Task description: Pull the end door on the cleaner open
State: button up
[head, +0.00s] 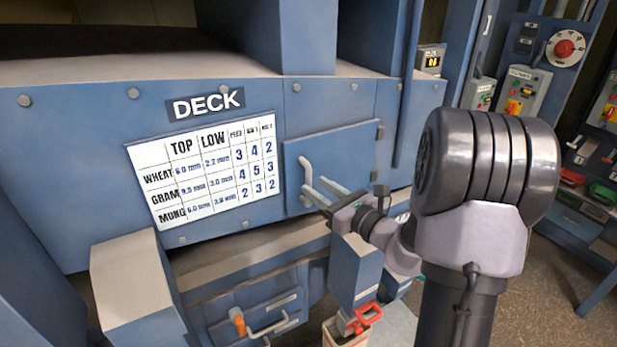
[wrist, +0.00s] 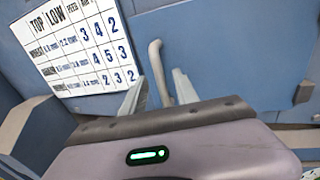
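The end door (head: 345,155) is a blue panel on the cleaner's front, right of the DECK label, and looks closed. It has a light grey handle (head: 306,172) near its left edge and hinge-like fittings on its right edge. In the wrist view the handle (wrist: 158,72) rises between my two fingers. My gripper (head: 322,188) is open, its pale fingers apart and pointing at the door. In the head view the fingers are just right of and below the handle. Whether they touch it I cannot tell. The handle's lower end is hidden in the wrist view.
A white settings table (head: 205,172) is on the panel left of the door. Below are a lower drawer-like panel with a handle (head: 268,328) and a red-handled part (head: 360,318). A beige-topped block (head: 130,270) juts out at lower left. Control panels (head: 525,90) stand at right.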

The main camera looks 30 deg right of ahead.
aim_at(309, 182)
jog(key=shift+x, duration=2)
grip_shut()
